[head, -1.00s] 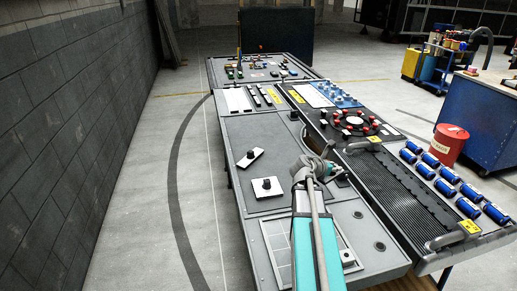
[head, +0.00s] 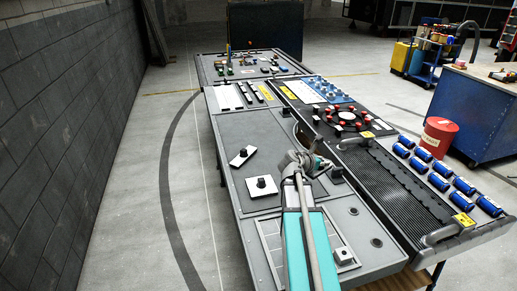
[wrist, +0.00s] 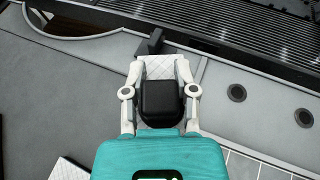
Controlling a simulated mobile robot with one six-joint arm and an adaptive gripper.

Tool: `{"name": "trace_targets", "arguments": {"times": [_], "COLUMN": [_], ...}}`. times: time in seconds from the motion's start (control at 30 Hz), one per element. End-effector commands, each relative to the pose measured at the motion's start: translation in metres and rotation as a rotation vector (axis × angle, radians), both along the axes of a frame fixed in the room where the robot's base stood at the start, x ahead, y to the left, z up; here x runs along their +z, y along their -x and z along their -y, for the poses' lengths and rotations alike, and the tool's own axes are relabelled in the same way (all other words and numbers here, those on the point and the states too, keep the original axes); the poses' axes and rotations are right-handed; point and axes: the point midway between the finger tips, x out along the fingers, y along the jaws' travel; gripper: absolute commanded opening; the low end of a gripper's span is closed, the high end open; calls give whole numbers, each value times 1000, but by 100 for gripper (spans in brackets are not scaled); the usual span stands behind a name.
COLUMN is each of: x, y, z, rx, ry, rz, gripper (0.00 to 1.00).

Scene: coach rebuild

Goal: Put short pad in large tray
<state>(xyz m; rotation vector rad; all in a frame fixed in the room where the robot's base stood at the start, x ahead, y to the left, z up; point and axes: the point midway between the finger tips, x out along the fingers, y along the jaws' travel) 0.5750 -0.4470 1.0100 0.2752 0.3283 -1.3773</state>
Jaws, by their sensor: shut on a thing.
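My gripper (wrist: 160,85) is shut on the black block-like grip of a white quilted pad (wrist: 164,67), apparently the short pad. The pad's far part shows past the black grip, and the rest is hidden under it. In the head view my gripper (head: 306,163) is over the right part of the grey table, beside the black ribbed bed. The held pad is mostly hidden there by my arm. I cannot tell for sure which area is the large tray; a wide, grey, rimmed surface (head: 248,133) lies left of my gripper.
A white knobbed piece (head: 342,261) sits at right. The black ribbed bed (head: 385,180) has raised handles (head: 440,236).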

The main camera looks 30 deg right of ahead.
Motion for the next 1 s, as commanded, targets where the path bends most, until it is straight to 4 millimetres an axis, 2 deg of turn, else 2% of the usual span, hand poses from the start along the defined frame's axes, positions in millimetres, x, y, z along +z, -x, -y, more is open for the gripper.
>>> {"name": "trace_targets", "arguments": {"times": [0.5, 0.7, 1.0], "x": [2, 2, 2], "y": [-23, -25, -26], "z": [-85, -97, -97], "rx": [-14, -18, -18], "ry": [1, 3, 2], "rz": [0, 0, 0], "gripper": [0, 0, 0]}}
